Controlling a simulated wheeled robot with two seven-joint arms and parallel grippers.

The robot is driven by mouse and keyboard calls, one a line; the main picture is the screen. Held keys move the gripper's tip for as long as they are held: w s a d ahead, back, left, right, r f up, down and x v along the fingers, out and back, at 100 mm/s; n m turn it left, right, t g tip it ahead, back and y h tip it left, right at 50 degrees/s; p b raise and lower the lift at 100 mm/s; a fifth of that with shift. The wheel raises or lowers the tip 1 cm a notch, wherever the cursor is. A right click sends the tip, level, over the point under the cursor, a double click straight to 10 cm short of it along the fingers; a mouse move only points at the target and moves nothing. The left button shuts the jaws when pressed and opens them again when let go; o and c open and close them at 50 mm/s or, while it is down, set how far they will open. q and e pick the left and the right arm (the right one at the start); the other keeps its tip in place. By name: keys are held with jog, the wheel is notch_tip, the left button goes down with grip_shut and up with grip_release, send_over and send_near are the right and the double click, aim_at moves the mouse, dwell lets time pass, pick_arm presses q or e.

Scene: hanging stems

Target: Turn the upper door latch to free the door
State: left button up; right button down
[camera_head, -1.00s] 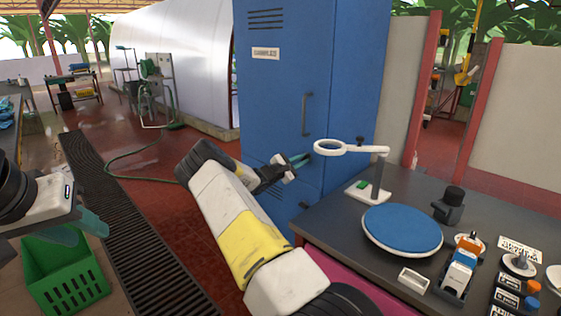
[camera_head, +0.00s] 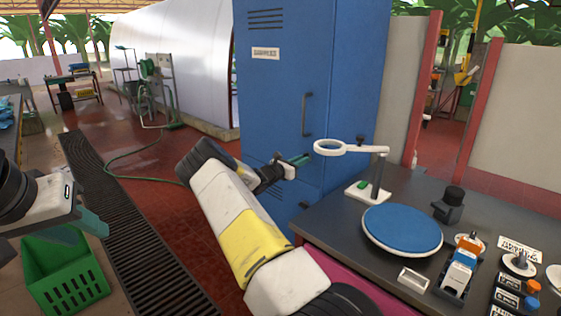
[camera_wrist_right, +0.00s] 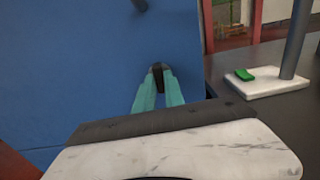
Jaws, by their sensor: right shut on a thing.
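The blue cabinet door (camera_head: 285,90) stands flush in its frame in the head view, with a dark vertical handle (camera_head: 306,115). My right gripper (camera_head: 302,160) is at the cabinet front below this handle. In the right wrist view its teal fingers (camera_wrist_right: 158,80) are shut on a small dark latch (camera_wrist_right: 157,70) against the blue surface. The fingers hide most of the latch, so its angle is hard to tell. My left gripper (camera_head: 80,228) is at the far left, away from the cabinet, with its fingers apart and empty.
A dark bench (camera_head: 400,185) stands right of the cabinet, with a white ring-topped stand (camera_head: 368,192) close to my right gripper. A blue round turntable (camera_head: 402,228) lies on the bench. A green crate (camera_head: 65,275) is below my left gripper. The red floor left of the cabinet is open.

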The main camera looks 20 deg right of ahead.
dwell(0.5)
jog(key=c, duration=1.4)
grip_release()
jog(key=shift+c, duration=0.2)
jog(key=v, duration=0.7)
jog(key=shift+s+a, duration=0.2)
jog(key=shift+a, duration=0.15)
